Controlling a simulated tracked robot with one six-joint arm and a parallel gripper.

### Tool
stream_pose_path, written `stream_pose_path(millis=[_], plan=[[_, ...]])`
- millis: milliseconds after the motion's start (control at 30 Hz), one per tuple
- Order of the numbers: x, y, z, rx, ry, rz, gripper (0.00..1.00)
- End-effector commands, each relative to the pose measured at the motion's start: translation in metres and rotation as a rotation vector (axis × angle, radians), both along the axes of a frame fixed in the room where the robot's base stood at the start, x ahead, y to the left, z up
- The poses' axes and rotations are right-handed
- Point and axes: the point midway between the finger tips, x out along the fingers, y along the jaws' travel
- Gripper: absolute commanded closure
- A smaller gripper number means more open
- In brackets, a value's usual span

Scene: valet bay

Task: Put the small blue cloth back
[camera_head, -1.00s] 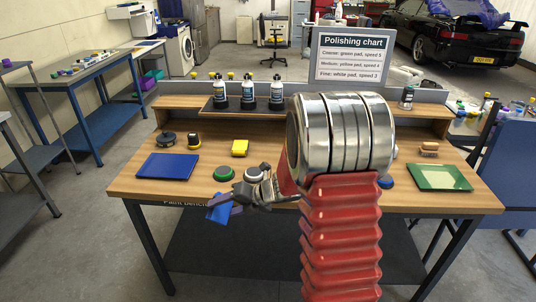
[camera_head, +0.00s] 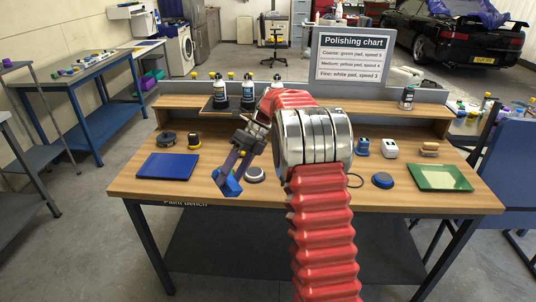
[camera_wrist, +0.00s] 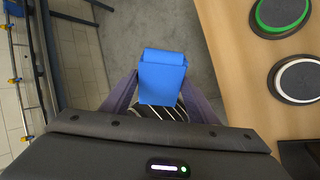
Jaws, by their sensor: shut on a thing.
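The small blue cloth (camera_head: 226,187) is folded and held between the fingers of my gripper (camera_head: 230,176), above the front edge of the bench in the head view. In the wrist view the blue cloth (camera_wrist: 162,72) sits between the two fingers, with grey floor behind it. A flat blue tray (camera_head: 167,166) lies on the bench to the left of my gripper. Which tray belongs to the cloth is not shown.
A green-rimmed pad (camera_wrist: 282,10) and a white pad (camera_wrist: 299,79) lie on the bench top (camera_wrist: 232,62), right of the cloth in the wrist view. Bottles (camera_head: 220,91) stand on the shelf behind. A black round item (camera_head: 166,139) and a yellow-black one (camera_head: 193,141) stand behind the blue tray.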

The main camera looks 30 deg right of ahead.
Motion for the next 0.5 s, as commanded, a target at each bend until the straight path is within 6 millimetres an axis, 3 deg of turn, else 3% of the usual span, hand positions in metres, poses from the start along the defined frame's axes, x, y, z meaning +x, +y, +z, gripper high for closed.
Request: stream_pose_path(millis=[500], plan=[[-0.011, -0.045, 0.034, -0.15, -0.018, 0.762, 0.68]])
